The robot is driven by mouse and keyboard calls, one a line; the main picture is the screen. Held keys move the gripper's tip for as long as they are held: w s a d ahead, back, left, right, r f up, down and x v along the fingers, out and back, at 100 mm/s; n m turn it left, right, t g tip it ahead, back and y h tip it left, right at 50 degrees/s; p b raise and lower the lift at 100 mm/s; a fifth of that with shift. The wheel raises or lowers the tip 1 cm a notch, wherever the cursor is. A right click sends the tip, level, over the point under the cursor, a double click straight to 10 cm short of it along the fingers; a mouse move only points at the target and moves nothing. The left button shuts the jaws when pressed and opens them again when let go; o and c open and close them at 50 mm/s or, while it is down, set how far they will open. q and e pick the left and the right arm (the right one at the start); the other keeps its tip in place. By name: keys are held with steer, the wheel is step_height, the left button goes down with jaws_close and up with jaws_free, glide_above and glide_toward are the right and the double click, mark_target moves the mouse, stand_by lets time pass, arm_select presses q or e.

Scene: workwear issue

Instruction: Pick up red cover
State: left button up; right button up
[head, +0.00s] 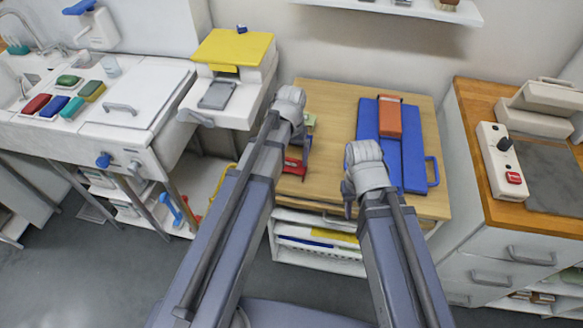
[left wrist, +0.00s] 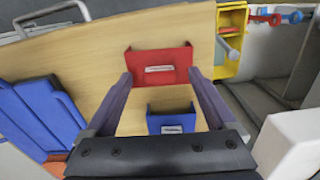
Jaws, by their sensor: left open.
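The red cover (left wrist: 160,60), a red panel with a pale label on its face, lies on the wooden tabletop in the left wrist view. In the head view part of it shows as a red piece (head: 294,166) beside my left gripper (head: 304,150), which hides the rest. In the left wrist view my left gripper (left wrist: 160,76) is open, its two fingers apart on either side of the lower part of the red cover, with nothing held. A similar blue piece with a label (left wrist: 171,123) lies between the fingers, nearer the wrist. My right gripper (head: 349,203) is over the table's right part; its fingers are barely visible.
The wooden table (head: 332,92) carries a blue folder-like item (head: 413,160) with an orange-brown block (head: 390,118). A yellow-topped machine (head: 232,48) stands at the left, and a counter with a switch box (head: 502,160) at the right. Shelves (head: 318,240) sit below the tabletop.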

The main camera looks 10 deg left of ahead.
mark_target(291, 159)
arm_select(q)
steer(key=c, duration=1.4)
steer(key=shift+r, duration=0.15)
step_height(291, 159, up, 10)
steer(key=p, duration=1)
